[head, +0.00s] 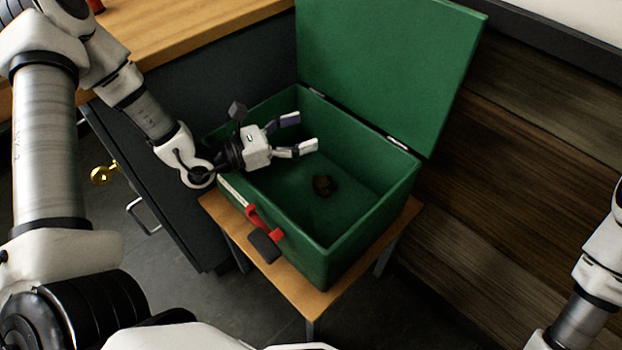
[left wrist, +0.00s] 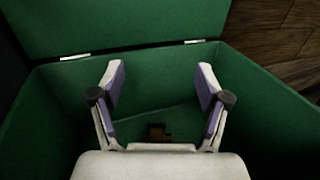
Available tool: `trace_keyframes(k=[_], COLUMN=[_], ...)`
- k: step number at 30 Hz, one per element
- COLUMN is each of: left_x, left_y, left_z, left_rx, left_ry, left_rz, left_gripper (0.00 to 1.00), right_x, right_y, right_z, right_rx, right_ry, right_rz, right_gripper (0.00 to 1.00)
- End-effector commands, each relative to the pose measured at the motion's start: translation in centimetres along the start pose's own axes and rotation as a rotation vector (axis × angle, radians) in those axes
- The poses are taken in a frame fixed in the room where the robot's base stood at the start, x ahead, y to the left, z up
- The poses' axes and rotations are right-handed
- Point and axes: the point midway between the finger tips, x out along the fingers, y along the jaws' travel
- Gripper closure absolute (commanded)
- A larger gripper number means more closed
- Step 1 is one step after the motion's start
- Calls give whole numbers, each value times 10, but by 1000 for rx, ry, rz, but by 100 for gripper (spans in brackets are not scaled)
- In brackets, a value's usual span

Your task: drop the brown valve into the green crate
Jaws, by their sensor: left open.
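The green crate (head: 378,210) stands on a small wooden table with its lid raised; its wall also shows in the left wrist view (left wrist: 270,100). The brown valve (head: 324,186) lies inside the crate on its floor. In the left wrist view the valve (left wrist: 155,132) shows small and dark beyond the gripper's base, partly hidden. My left gripper (head: 304,132) is over the crate's opening, its fingers spread and empty, apart from the valve. It also shows in the left wrist view (left wrist: 161,88). Of my right arm only links show at the right edge; its gripper is out of view.
The raised green lid (head: 390,65) stands behind the crate. A red latch with a dark handle (head: 265,245) hangs on the crate's front. A dark cabinet with a wooden top (head: 190,30) is at the left. The small table's top (head: 305,298) juts out around the crate.

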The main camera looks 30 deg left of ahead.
Motion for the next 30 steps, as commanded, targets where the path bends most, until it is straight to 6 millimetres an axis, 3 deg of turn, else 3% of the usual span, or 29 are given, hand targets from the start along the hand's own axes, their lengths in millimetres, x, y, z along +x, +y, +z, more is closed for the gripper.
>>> trace_keyframes(k=[15,30], left_x=[0,0], left_y=[0,0], left_z=[92,98], left_rx=[1,0], left_ry=[-5,0], left_rz=[0,0], left_gripper=[24,24], right_x=[0,0], right_y=[0,0], right_z=[0,0], right_rx=[0,0], right_ry=[0,0], right_rz=[0,0], right_gripper=[54,54])
